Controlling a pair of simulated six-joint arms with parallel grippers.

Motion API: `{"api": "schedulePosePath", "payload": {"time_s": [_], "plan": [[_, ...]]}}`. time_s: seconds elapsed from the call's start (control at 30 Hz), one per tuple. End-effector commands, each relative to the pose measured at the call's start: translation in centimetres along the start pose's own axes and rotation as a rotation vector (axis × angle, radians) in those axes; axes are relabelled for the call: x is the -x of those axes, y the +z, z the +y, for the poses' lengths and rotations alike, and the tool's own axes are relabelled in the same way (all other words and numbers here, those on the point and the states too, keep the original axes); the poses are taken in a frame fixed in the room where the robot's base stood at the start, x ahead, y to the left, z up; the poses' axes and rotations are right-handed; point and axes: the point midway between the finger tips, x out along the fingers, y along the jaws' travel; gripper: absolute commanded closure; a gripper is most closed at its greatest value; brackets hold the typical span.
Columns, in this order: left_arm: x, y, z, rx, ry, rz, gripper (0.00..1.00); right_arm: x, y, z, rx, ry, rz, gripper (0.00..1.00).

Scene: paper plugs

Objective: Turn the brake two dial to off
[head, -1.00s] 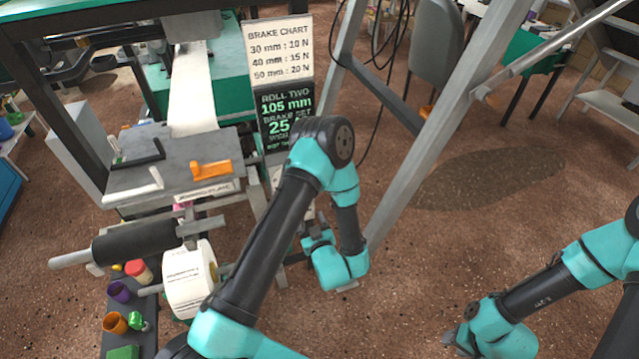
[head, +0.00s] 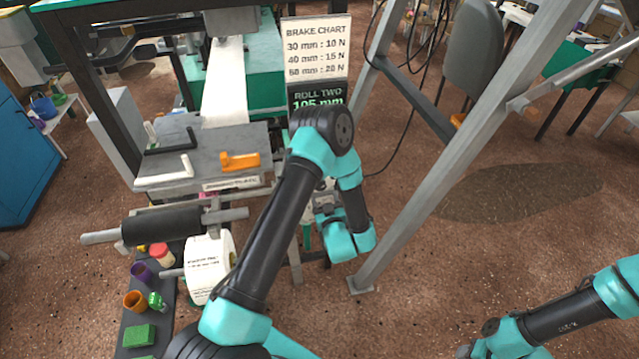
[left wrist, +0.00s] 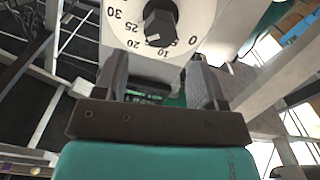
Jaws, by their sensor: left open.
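A white round dial (left wrist: 185,22) with numbers from 0 to 30 shows at the top of the left wrist view. A black knob (left wrist: 160,25) stands at its middle, with a small light mark on its lower side; the exact setting is unclear. My left gripper (left wrist: 158,65) is open and empty, its fingers on either side below the knob, apart from it. In the head view my left gripper (head: 325,203) is beside the machine, and my arm hides the dial. The name of the dial is not readable. My right gripper (head: 482,348) is low at the right, partly cut off.
A brake chart (head: 316,48) and a dark roll two sign (head: 316,95) hang above my left arm. A steel post (head: 430,150) stands right of it. A white roll (head: 205,268), black roller (head: 162,226) and orange handle (head: 240,161) are to its left.

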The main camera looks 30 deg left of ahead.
Motion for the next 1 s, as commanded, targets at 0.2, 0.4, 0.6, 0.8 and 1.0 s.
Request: {"api": "schedulePosePath", "payload": {"time_s": [0.2, 0.4, 0.6, 0.8, 1.0], "plan": [[-3.8, 0.0, -0.1, 0.002, -0.002, 0.002, 0.36, 0.0, 0.0, 0.0, 0.0, 0.0, 0.0, 0.57], [-6.9, 0.0, -0.1, 0.002, -0.002, 0.002, 0.36, 0.0, 0.0, 0.0, 0.0, 0.0, 0.0, 0.57], [-8.5, 0.0, 0.0, 0.0, 0.0, 0.0, 0.36, 0.0, 0.0, 0.0, 0.0, 0.0, 0.0, 0.57], [-8.7, 0.0, 0.0, 0.0, 0.001, -0.001, 0.36, 0.0, 0.0, 0.0, 0.0, 0.0, 0.0, 0.57], [-8.7, 0.0, 0.0, 0.0, 0.0, -0.001, 0.44, 0.0, 0.0, 0.0, 0.0, 0.0, 0.0, 0.57]]}}
